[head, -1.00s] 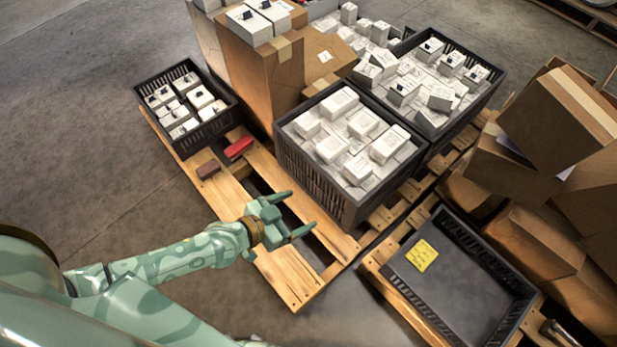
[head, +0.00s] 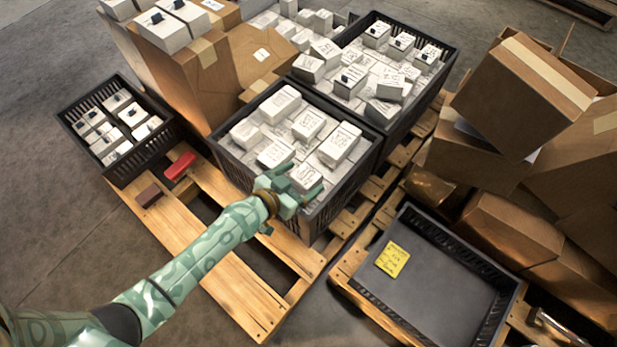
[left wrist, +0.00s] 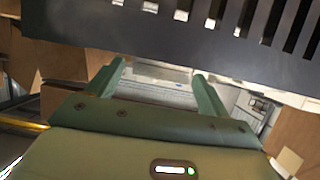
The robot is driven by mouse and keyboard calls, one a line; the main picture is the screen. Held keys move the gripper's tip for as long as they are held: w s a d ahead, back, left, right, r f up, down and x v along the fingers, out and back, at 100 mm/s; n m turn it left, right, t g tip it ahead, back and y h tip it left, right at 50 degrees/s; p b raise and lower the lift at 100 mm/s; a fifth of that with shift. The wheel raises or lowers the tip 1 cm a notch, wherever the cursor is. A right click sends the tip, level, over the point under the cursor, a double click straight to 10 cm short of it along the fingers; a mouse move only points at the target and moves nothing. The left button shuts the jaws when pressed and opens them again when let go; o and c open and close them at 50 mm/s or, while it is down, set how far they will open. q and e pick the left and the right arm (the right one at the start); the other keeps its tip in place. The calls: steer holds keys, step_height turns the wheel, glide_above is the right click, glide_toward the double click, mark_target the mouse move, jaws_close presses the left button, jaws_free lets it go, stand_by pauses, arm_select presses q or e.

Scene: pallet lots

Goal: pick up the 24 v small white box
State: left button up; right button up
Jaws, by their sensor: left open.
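Several small white boxes, one of them here (head: 308,124), lie in the black slatted crate (head: 232,165) at the centre of the head view. Their printed labels are too small to read, so I cannot tell which is the 24 V one. In the left wrist view the open fingers (left wrist: 160,72) point toward a pale, unclear surface, with a dark slatted crate wall (left wrist: 180,35) across the top. My right gripper is out of view.
Other crates of white boxes stand at the left (head: 150,152) and behind (head: 450,66). An empty black tray (head: 430,300) with a yellow note (head: 392,259) lies at front right. Cardboard boxes (head: 520,95) are piled at right. A red object (head: 179,166) lies on the pallet (head: 235,290).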

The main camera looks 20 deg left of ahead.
arm_select(q)
steer(key=shift+w+d+f, duration=0.2)
steer(key=shift+w+d, duration=0.05)
steer(key=shift+w, duration=0.25)
steer(key=shift+r, duration=0.1)
steer(key=c, duration=1.2)
steer(key=shift+c, duration=0.2)
